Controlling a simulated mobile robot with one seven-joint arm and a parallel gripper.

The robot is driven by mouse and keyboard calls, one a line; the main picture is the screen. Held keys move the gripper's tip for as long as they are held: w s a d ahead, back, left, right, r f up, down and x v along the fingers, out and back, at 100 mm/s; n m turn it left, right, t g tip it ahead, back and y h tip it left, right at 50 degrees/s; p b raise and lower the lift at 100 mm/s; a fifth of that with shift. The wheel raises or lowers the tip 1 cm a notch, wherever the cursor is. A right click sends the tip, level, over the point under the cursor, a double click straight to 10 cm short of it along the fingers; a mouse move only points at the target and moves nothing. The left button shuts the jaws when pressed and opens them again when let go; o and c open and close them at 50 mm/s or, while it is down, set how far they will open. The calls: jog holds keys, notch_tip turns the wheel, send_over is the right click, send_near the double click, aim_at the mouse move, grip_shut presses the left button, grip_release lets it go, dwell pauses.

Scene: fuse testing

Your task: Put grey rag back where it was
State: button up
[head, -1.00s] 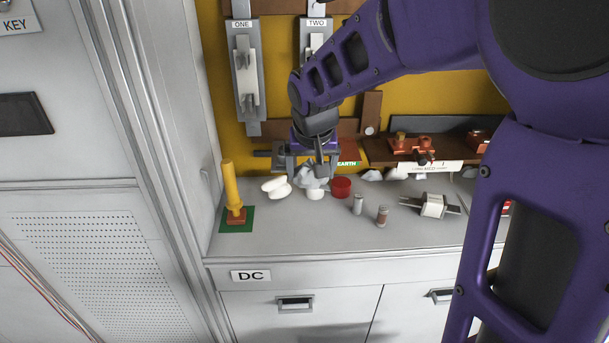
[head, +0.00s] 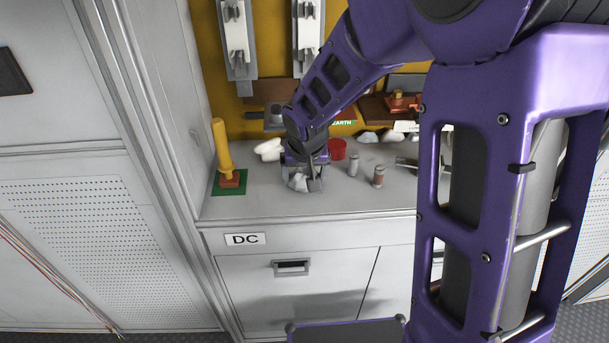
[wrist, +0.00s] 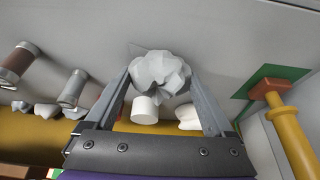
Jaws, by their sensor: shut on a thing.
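The crumpled light-grey rag (head: 298,183) is between the fingers of my gripper (head: 305,180), over the counter near its front edge. In the wrist view the rag (wrist: 160,70) sits between the two fingertips of my gripper (wrist: 160,76), which is shut on it. Whether the rag touches the counter I cannot tell. More crumpled grey and white pieces (head: 369,137) lie along the back of the counter, right of the red cup (head: 337,149); they also show at the left in the wrist view (wrist: 46,110).
A white cylinder (wrist: 145,108) and a white rounded object (head: 268,149) stand behind my gripper. Two small cylinders (head: 353,165) (head: 378,177) are to its right. A yellow-handled tool (head: 222,150) stands left on a green mat (head: 216,190). The front counter strip (head: 262,204) is clear.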

jog(key=shift+f, duration=0.2)
jog(key=o, duration=0.9)
jog(key=shift+r, duration=0.1)
jog(key=shift+r, duration=0.1)
jog(key=shift+r, duration=0.2)
jog(key=p+v, duration=0.2)
jog(key=v, duration=0.9)
jog(key=shift+s+r+p, duration=0.15)
jog(key=shift+r+p, duration=0.15)
